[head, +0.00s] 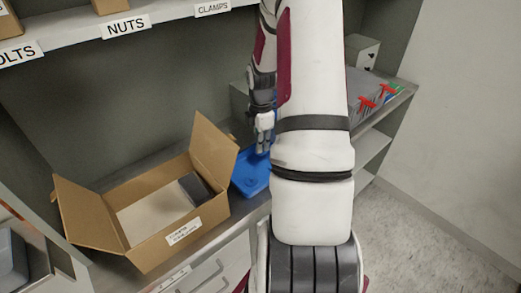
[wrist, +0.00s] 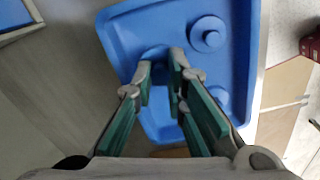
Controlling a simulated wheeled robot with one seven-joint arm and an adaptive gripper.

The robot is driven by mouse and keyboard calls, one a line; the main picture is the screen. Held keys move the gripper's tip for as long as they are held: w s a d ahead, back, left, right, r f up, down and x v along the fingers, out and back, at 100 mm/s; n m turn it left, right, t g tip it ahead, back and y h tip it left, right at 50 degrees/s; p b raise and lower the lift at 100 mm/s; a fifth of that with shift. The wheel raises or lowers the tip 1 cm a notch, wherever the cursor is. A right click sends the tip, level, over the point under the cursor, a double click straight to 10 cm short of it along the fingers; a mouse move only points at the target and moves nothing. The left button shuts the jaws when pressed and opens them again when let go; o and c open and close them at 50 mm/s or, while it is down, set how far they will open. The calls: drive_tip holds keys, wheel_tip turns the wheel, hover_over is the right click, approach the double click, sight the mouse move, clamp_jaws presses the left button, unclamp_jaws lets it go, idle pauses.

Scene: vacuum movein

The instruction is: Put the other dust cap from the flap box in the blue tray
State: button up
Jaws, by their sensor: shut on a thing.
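The blue tray (head: 250,182) stands on the shelf just right of the flap box (head: 186,238), partly hidden by my arm. My gripper (head: 264,143) is over the tray's back part. In the wrist view, my gripper (wrist: 163,68) points down at the tray (wrist: 125,40), its fingertips close around a small dark blue piece (wrist: 156,54), which looks like a dust cap. Whether that piece touches the tray floor I cannot tell. A round blue cap (wrist: 208,34) lies in the tray, and another round blue shape (wrist: 217,95) shows beside the right finger.
The open cardboard flap box holds a dark grey block (head: 195,188) at its right side; its raised flaps stand close to the tray. Grey bins with red clamps (head: 368,100) stand at the right end of the shelf. A labelled shelf (head: 75,40) runs overhead.

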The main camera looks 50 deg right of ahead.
drive_tip(key=shift+w+d, duration=0.2)
drive_tip(key=shift+d, duration=0.05)
drive_tip(key=shift+f, duration=1.75)
drive_tip(key=shift+f, duration=0.1)
drive_tip(key=o, duration=0.8)
drive_tip(key=shift+c, duration=0.2)
